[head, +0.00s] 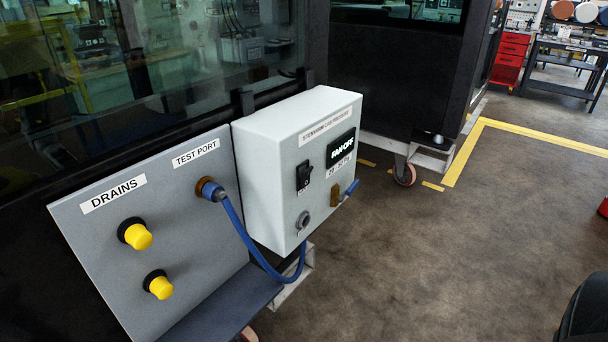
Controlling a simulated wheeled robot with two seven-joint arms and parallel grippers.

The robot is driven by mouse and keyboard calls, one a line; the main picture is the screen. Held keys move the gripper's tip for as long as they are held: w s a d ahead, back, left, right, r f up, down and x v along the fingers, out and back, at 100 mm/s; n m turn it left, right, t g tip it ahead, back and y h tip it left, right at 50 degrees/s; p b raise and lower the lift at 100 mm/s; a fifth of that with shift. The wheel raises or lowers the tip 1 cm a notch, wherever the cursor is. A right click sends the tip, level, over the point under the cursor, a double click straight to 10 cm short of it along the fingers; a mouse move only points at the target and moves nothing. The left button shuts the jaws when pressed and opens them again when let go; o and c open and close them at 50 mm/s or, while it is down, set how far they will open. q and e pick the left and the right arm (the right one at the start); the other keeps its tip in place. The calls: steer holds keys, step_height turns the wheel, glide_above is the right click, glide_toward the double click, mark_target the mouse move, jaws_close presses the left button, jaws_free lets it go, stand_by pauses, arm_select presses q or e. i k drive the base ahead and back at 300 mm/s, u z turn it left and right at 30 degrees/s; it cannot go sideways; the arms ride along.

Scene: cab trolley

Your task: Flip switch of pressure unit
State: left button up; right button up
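The pressure unit is a light grey box (268,156) mounted on the dark cab, in the middle of the head view. Its front carries a small black rocker switch (304,175) on the left. Which way the switch is tipped is too small to tell. Neither gripper is in view.
A grey panel (92,238) left of the box has yellow drain knobs (138,236) and a test port. A blue hose (239,226) loops from that port beneath the box. A caster wheel (404,175) stands behind. The floor (440,260) at right is mostly clear.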

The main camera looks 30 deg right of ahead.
mark_target(305, 180)
steer(key=u, duration=1.4)
steer(key=k, duration=0.9)
steer(key=z, duration=1.3)
steer(key=i, duration=0.5)
steer(key=z, duration=0.1)
